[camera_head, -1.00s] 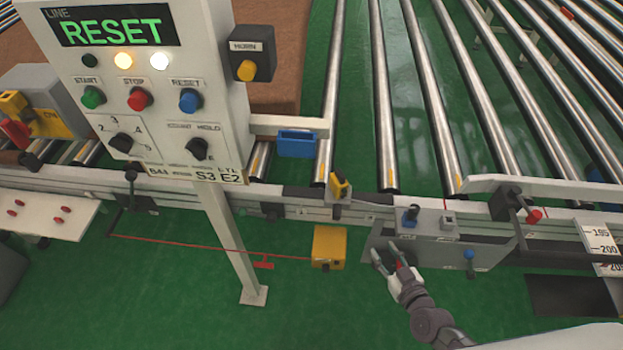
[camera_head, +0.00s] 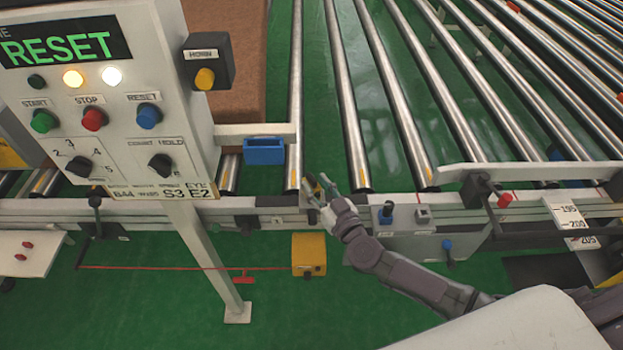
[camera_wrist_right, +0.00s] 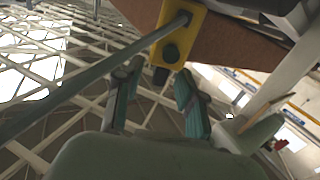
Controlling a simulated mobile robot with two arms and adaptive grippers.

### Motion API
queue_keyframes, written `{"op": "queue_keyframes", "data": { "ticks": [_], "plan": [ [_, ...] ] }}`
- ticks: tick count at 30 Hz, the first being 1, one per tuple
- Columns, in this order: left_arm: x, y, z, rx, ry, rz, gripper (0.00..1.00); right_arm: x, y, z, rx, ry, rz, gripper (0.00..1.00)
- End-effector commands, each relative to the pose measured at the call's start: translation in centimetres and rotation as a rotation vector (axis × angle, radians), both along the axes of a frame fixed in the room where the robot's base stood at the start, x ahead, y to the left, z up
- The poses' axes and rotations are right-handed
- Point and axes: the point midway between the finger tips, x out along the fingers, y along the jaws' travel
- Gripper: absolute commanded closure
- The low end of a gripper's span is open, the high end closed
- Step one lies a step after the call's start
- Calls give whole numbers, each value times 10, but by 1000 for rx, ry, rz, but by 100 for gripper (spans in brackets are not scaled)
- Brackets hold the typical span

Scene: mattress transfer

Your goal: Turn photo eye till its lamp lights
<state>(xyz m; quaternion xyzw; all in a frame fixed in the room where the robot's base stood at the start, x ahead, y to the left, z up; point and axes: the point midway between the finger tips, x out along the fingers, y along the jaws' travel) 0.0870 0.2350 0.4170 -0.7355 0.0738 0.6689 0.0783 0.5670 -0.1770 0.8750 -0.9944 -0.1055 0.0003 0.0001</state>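The photo eye is a small yellow body with black round parts (camera_wrist_right: 196,35) in the right wrist view, just ahead of my fingers. In the head view it sits on the conveyor's front rail and is mostly hidden by my right gripper (camera_head: 319,184). My right gripper is open, its two fingers apart with nothing between them in the wrist view (camera_wrist_right: 155,88). The photo eye is beyond the fingertips, and I cannot tell whether they touch it. No lit lamp shows on it. My left gripper is not in view.
A control panel (camera_head: 125,190) reading RESET stands at left, with a HORN box (camera_head: 219,50). A blue holder (camera_head: 264,151) and a yellow box (camera_head: 309,250) are close to the gripper. Rollers (camera_head: 350,130) lie behind.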

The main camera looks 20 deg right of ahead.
Motion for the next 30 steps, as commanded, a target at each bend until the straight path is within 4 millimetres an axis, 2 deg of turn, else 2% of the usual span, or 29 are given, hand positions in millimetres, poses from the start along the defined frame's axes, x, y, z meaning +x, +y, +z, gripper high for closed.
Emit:
{"op": "queue_keyframes", "data": {
  "ticks": [1, 6, 16, 17, 24, 30],
  "plan": [
    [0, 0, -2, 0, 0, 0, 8, 9, 2, 0, 0, -2, -1, 60],
    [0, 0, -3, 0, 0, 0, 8, 23, 5, 0, -1, -1, -1, 60],
    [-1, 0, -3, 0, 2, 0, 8, 27, 6, 0, 0, 0, 0, 60],
    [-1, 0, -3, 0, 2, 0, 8, 27, 6, 0, 0, 0, 0, 62],
    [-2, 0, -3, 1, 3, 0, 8, 27, 6, 0, 0, 0, 0, 100],
    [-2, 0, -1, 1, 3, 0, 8, 27, 6, 1, 0, 0, -4, 100]
  ]
}}
